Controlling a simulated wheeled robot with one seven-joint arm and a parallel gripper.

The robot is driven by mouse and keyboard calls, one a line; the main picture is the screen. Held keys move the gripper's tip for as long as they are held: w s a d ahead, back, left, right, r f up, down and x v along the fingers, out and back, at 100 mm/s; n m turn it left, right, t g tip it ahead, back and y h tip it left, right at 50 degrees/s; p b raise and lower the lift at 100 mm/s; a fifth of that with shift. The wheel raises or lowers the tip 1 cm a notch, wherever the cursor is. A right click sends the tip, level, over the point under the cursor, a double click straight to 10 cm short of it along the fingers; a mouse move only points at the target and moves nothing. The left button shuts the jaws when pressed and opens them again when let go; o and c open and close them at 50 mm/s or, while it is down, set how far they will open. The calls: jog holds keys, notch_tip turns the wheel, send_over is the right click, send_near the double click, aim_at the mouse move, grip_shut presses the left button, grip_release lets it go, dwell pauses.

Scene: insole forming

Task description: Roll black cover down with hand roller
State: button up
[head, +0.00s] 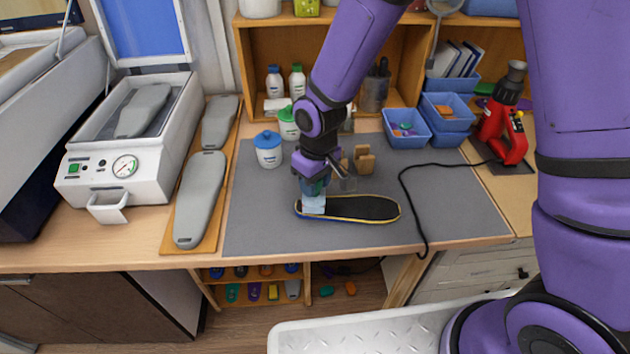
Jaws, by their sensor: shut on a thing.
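The black cover (365,208) lies lengthwise on an insole with a blue and yellowish edge, flat on the grey mat (270,225). My gripper (314,188) points down over the left end of the cover. It is shut on what looks like the hand roller (313,205), of which a pale blue part shows below the jaws. This part overlaps the cover's left end in the picture; I cannot tell whether it presses on it. The jaws and the roller's handle are partly hidden by the wrist.
Wooden blocks (365,160) stand behind the cover. White jars (268,150) with blue and green lids stand at the back left. A black cable (408,195) crosses the mat on the right, from the red press (503,125). Grey foot forms (200,195) lie left.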

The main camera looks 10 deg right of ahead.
jog(key=shift+f, duration=0.9)
dwell(1.8)
